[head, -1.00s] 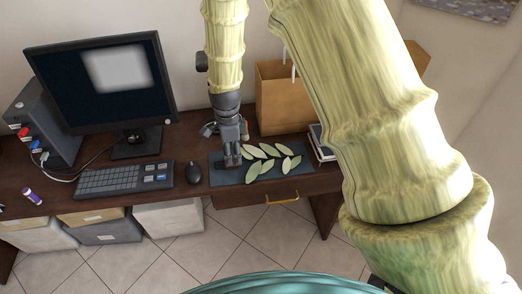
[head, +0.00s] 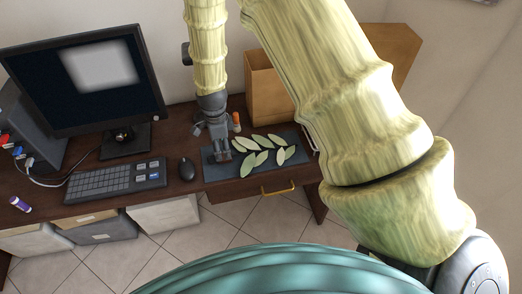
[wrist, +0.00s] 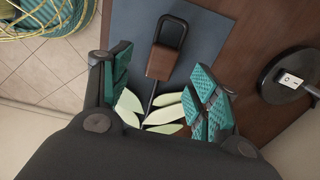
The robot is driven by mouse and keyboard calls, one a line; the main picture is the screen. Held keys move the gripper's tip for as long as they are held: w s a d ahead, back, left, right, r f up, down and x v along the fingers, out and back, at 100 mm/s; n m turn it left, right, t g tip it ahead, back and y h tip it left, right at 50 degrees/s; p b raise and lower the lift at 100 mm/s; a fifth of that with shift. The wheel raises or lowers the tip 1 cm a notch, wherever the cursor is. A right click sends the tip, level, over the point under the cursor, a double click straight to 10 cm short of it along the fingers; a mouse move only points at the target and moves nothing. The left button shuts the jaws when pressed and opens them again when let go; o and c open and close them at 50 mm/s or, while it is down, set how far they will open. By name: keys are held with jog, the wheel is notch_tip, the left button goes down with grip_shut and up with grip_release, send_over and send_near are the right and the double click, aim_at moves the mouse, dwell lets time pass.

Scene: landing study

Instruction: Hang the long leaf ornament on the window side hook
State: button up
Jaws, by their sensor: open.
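The leaf ornament (head: 262,156) lies on a dark blue-grey mat (head: 222,172) on the desk, its pale green leaves spread to the right of my gripper (head: 221,150). In the wrist view, my gripper (wrist: 161,65) is open, with teal ribbed finger pads apart. Between and just beyond them is the ornament's brown block (wrist: 161,62) with a dark loop (wrist: 171,23). A thin dark stem and leaves (wrist: 163,113) run back between the fingers. I cannot tell whether a pad touches the ornament. The window side hook cannot be made out in these views.
A monitor (head: 85,77), keyboard (head: 115,181) and mouse (head: 187,168) stand left of the mat. A cardboard box (head: 268,93) and small orange bottle (head: 236,121) are behind it. A round black base with a white switch (wrist: 290,80) shows in the wrist view.

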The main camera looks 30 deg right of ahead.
jog(key=shift+w+a+f+p, duration=0.15)
jog(key=shift+f+p, duration=0.25)
jog(key=shift+f, duration=0.3)
jog(key=shift+w+a+f+p, duration=0.1)
jog(key=shift+f+p, duration=0.25)
jog(key=shift+f, duration=0.3)
jog(key=shift+f+p, duration=0.3)
jog(key=shift+f, duration=0.95)
jog(key=c, duration=1.2)
